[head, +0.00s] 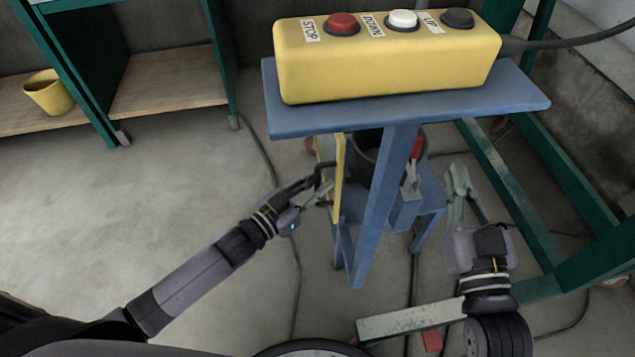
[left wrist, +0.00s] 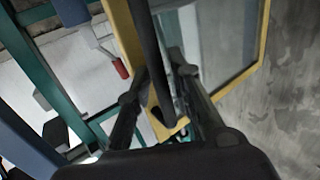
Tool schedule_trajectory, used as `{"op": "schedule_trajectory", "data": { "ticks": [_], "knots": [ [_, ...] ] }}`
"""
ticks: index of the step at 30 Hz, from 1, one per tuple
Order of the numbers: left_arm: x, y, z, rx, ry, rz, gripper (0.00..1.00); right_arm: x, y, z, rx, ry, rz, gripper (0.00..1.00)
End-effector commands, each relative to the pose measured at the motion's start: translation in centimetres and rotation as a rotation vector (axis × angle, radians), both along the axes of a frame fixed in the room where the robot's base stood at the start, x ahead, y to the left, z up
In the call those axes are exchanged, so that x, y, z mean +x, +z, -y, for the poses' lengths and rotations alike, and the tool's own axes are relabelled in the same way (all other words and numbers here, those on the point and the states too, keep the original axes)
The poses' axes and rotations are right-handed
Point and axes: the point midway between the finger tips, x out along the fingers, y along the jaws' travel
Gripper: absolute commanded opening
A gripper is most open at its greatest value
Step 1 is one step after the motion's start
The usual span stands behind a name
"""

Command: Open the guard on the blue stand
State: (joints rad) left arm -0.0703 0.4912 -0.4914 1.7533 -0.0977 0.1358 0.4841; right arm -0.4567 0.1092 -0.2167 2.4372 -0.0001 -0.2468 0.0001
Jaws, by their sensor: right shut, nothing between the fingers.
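The blue stand (head: 385,215) is in the middle of the head view. Its guard, a yellow-framed clear panel (head: 340,178), shows nearly edge-on at the stand's left side, below the top plate. In the left wrist view the guard frame (left wrist: 262,40) slants around the clear pane, with a dark bar handle (left wrist: 152,55) in front. My left gripper (head: 319,184) is at this handle, with a finger on each side of it in the left wrist view (left wrist: 162,72); whether both fingers press on it I cannot tell. My right gripper (head: 458,178) is shut and empty, right of the stand.
A yellow button box (head: 390,70) with red, white and black buttons sits on the stand's top plate. A dark round vessel (head: 366,165) is partly hidden under it. Green frame beams (head: 535,180) are at the right. A shelf with a yellow pot (head: 50,95) is at the left. Cables cross the floor.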

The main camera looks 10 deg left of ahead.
Motion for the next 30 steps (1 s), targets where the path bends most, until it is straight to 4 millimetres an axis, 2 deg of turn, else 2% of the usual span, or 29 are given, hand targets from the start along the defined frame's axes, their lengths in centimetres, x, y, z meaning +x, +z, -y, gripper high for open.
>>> {"op": "schedule_trajectory", "data": {
  "ticks": [3, 12, 30],
  "knots": [
    [0.00, 0.00, -0.01, 0.000, 0.000, 0.000, 0.20, 0.01, 0.00, 0.00, 0.000, 0.000, -0.001, 0.00],
    [-0.02, 0.00, -0.04, 0.000, 0.000, 0.000, 0.00, 0.00, -0.02, 0.00, 0.000, 0.000, -0.002, 0.00],
    [-0.04, -0.02, -0.04, 0.000, 0.000, 0.000, 0.00, 0.00, -0.03, 0.00, -0.001, 0.000, -0.003, 0.00]
  ]
}}
